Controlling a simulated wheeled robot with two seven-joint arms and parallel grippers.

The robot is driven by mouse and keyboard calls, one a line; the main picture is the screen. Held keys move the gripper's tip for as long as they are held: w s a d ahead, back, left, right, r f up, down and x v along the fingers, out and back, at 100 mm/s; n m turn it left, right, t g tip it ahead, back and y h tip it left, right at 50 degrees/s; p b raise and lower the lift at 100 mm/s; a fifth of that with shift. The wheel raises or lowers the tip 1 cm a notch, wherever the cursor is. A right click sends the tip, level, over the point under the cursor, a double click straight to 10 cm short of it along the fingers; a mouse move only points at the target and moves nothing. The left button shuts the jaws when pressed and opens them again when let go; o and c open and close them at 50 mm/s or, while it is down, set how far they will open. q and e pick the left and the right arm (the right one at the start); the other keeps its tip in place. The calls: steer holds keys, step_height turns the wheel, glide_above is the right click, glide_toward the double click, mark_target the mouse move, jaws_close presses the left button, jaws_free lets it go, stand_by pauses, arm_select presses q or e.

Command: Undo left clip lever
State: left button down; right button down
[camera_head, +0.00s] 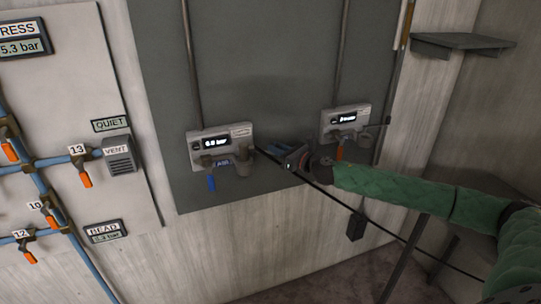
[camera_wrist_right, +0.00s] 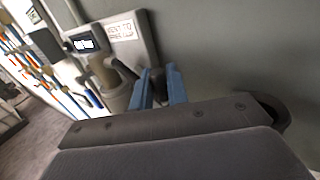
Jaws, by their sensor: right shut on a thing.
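The left wall unit (camera_head: 206,137) has a lit display and brown-grey fittings below it. A blue handle (camera_head: 211,183) hangs from the fitting at its left. My right gripper (camera_head: 276,149) reaches in from the right, at the right side of this unit. In the right wrist view the blue fingers (camera_wrist_right: 162,88) close on a small dark piece, which I take as the left clip lever (camera_wrist_right: 156,75). It sits beside the unit's cylindrical fitting (camera_wrist_right: 114,91). The fingers hide most of the lever. My left gripper is out of view.
A similar right unit (camera_head: 345,119) with an orange handle (camera_head: 340,153) is mounted farther right. A black cable (camera_head: 325,188) runs down past my right gripper, with a black box (camera_head: 356,226) near it. Blue pipes and orange-handled valves fill the left panel (camera_head: 60,110). A shelf (camera_head: 462,42) juts out upper right.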

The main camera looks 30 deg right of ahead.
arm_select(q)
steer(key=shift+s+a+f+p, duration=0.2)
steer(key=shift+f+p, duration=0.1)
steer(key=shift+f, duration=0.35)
arm_select(e)
steer(key=w, duration=0.1)
steer(key=w+d, duration=0.2)
steer(key=w, duration=0.1)
steer(key=shift+w+d+r, duration=0.1)
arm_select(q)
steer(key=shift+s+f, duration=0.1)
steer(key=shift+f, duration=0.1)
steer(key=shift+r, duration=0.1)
arm_select(e)
steer(key=shift+d, duration=0.1)
steer(key=c, duration=1.5)
jaws_free()
steer(key=shift+o, duration=0.3)
steer(key=shift+w, duration=0.1)
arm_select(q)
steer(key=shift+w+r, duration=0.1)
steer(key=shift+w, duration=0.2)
